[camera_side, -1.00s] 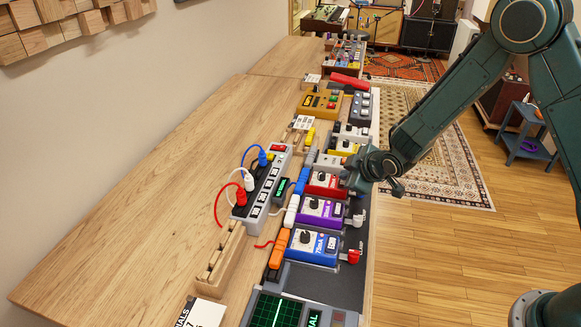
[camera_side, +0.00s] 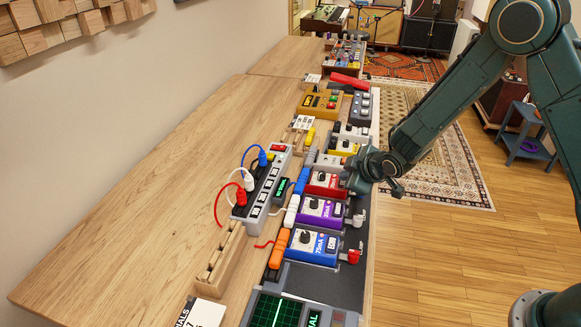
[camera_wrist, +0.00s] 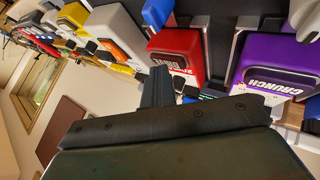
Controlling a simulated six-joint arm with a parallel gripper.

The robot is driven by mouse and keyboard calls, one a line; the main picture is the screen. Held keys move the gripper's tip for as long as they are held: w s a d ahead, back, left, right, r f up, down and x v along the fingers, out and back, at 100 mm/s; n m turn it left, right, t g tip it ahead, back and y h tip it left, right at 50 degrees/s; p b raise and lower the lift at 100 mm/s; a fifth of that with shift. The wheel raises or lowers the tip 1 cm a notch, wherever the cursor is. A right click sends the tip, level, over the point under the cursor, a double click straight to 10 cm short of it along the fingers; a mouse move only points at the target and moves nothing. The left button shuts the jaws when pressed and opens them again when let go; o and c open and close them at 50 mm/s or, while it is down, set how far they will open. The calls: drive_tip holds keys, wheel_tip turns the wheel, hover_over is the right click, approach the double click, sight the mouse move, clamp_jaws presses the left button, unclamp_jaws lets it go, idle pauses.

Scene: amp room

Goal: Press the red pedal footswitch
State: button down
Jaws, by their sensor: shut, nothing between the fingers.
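My gripper (camera_side: 350,182) is shut and empty at the right end of the red pedal. In the wrist view the dark fingertips (camera_wrist: 158,72) overlap the pedal's left edge. The gripper covers part of the pedal's right end in the side view, and I cannot make out the footswitch clearly. Contact cannot be told.
The purple pedal (camera_side: 318,211) and blue pedal (camera_side: 312,246) stand close on the near side; the yellow pedal (camera_side: 343,147) is on the far side. A power strip (camera_side: 266,186) with cables lies left of the row. The wooden tabletop (camera_side: 150,220) further left is clear.

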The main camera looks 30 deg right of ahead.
drive_tip(key=shift+r, duration=0.7)
drive_tip(key=shift+r, duration=0.1)
drive_tip(key=shift+r, duration=2.45)
